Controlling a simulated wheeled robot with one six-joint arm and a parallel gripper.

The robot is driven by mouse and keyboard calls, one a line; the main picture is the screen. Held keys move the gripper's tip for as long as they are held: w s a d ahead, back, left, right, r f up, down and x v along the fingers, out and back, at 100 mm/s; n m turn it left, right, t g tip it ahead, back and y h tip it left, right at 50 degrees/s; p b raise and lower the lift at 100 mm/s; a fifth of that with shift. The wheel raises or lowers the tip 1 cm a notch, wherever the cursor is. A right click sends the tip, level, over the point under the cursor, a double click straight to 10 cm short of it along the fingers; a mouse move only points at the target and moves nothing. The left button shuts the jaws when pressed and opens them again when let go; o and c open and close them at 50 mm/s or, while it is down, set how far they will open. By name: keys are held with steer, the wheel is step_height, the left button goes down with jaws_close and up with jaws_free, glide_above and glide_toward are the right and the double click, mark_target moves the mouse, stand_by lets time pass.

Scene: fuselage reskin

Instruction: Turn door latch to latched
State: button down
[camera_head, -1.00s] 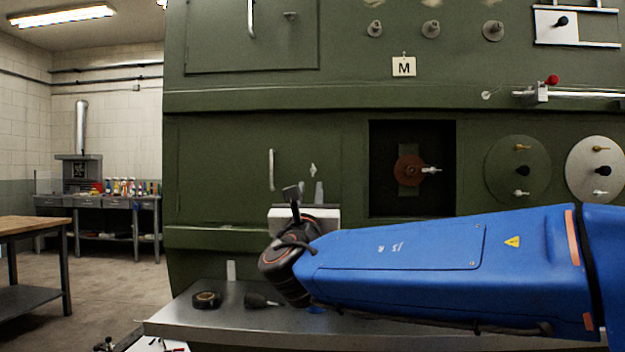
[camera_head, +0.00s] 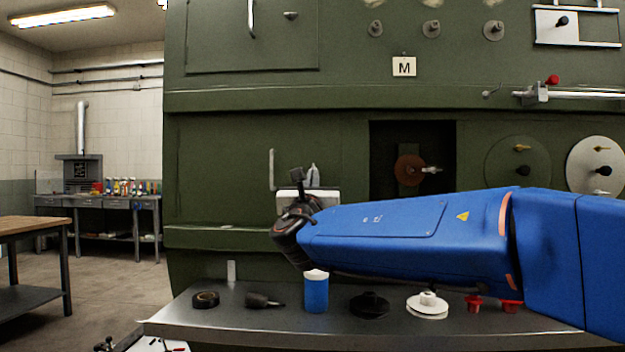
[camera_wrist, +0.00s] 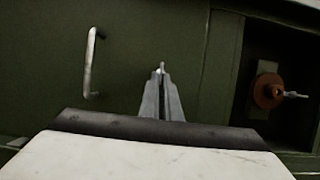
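The lower green door (camera_head: 225,150) carries a vertical bar handle (camera_head: 271,168), which also shows in the wrist view (camera_wrist: 90,62). The small pale door latch to the right of the handle is hidden behind my gripper in the head view. In the wrist view a small light tip of the latch (camera_wrist: 161,68) shows just beyond my fingertips. My gripper (camera_head: 314,170) is in front of the door at the latch. In the wrist view its fingers (camera_wrist: 161,85) are close together; contact with the latch cannot be made out.
A dark recess (camera_head: 440,140) with a rusty round fitting (camera_head: 409,170) is right of the door. Below, a metal shelf (camera_head: 230,322) holds black tape (camera_head: 205,299), a blue bottle (camera_head: 316,292), a white disc (camera_head: 427,306) and red caps (camera_head: 474,302). An upper door (camera_head: 215,40) has its own latch (camera_head: 291,15).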

steer(key=shift+m, duration=0.3)
steer(key=shift+a+r+m+g+h, duration=0.35)
steer(key=shift+m+g+h, duration=0.7)
steer(key=shift+m, duration=2.6)
steer(key=shift+a+r+m+g+h, duration=0.3)
steer(key=shift+m+g+h, duration=0.75)
steer(key=shift+m, duration=2.55)
steer(key=shift+a+r+m+g+h, duration=0.35)
steer(key=shift+m+g+h, duration=0.7)
steer(key=shift+m, duration=2.6)
steer(key=c, duration=2)
jaws_free()
